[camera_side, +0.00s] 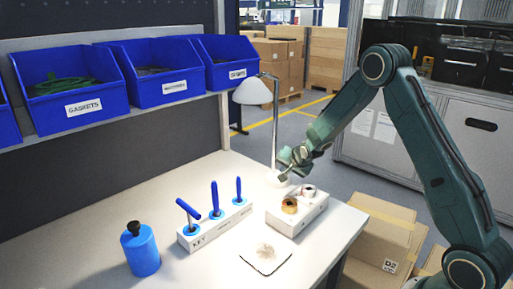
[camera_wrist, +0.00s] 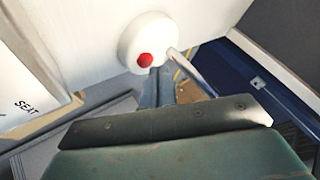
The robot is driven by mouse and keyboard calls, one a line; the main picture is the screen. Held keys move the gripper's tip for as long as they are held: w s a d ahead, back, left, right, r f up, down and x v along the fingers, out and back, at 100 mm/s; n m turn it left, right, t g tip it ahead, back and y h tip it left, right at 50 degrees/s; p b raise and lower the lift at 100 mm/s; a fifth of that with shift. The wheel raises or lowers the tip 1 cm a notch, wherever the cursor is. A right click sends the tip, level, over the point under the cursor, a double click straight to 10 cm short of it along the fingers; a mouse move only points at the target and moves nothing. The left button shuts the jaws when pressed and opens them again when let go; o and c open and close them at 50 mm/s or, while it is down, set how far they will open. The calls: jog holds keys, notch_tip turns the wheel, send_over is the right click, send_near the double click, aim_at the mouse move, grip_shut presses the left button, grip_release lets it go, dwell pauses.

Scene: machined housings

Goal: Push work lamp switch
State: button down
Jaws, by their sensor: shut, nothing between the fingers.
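The work lamp (camera_side: 252,92) stands at the far edge of the white bench, with a pale shade on a thin post. Its round white base (camera_wrist: 163,30) shows in the wrist view, with a red switch button (camera_wrist: 145,60) on top near the rim. My gripper (camera_side: 283,177) is shut and empty, low beside the lamp base. In the wrist view my gripper's fingertips (camera_wrist: 155,72) are close together, just below the red button in the picture. I cannot tell whether they touch it. In the side view my gripper hides the button and part of the base.
A white tray (camera_side: 285,224) holding rolls sits close in front of my gripper. A white block (camera_side: 215,226) with blue-handled tools, a blue bottle (camera_side: 141,252) and a cloth (camera_side: 266,257) lie further left and forward. Blue bins (camera_side: 160,88) line the shelf above.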

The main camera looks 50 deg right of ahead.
jog(key=shift+r, duration=0.1)
jog(key=shift+r, duration=2.95)
